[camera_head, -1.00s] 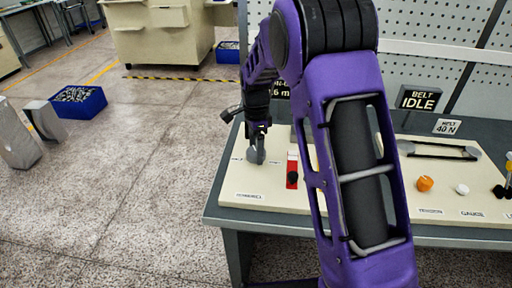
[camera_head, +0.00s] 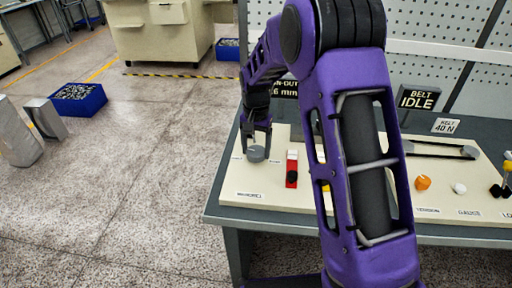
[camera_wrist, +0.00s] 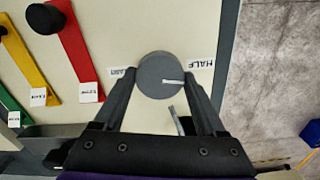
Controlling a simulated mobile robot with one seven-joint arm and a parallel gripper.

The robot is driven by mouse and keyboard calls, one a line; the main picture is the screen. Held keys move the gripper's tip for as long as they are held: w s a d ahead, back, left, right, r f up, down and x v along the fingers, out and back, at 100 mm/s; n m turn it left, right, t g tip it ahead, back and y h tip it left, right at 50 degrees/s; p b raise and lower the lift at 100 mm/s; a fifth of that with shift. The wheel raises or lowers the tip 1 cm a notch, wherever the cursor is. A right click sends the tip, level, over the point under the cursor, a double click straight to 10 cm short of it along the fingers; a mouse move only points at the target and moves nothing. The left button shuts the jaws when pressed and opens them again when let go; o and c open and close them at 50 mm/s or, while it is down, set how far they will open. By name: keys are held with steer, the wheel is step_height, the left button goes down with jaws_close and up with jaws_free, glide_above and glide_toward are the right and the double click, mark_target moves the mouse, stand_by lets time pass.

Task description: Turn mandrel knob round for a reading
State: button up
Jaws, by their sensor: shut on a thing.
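The mandrel knob is a round grey knob (camera_wrist: 160,75) on the cream panel (camera_wrist: 110,22); it also shows in the head view (camera_head: 256,154). A pale pointer line on its top points right, towards the HALF label (camera_wrist: 201,63). A second small label (camera_wrist: 117,72), too small to read surely, is on its left. My gripper (camera_wrist: 160,79) is shut on the knob, one finger on each side; it also shows in the head view (camera_head: 256,143). The run-out sign (camera_head: 284,89) is partly hidden by my arm; its end reads "6 mm".
Coloured strips with black knobs lie beside the mandrel knob, a red one (camera_wrist: 75,45) nearest. An orange knob (camera_head: 423,183) and a white knob (camera_head: 459,188) are further right. The belt sign (camera_head: 418,98) reads IDLE. The bench edge is close to the mandrel knob.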

steer(key=n, duration=0.5)
steer(key=shift+n+p, duration=0.3)
steer(key=n, duration=0.4)
steer(key=shift+n+p, duration=0.3)
steer(key=shift+p, duration=0.05)
steer(key=n, duration=0.5)
steer(key=shift+n, duration=2.5)
steer(key=o, duration=1.3)
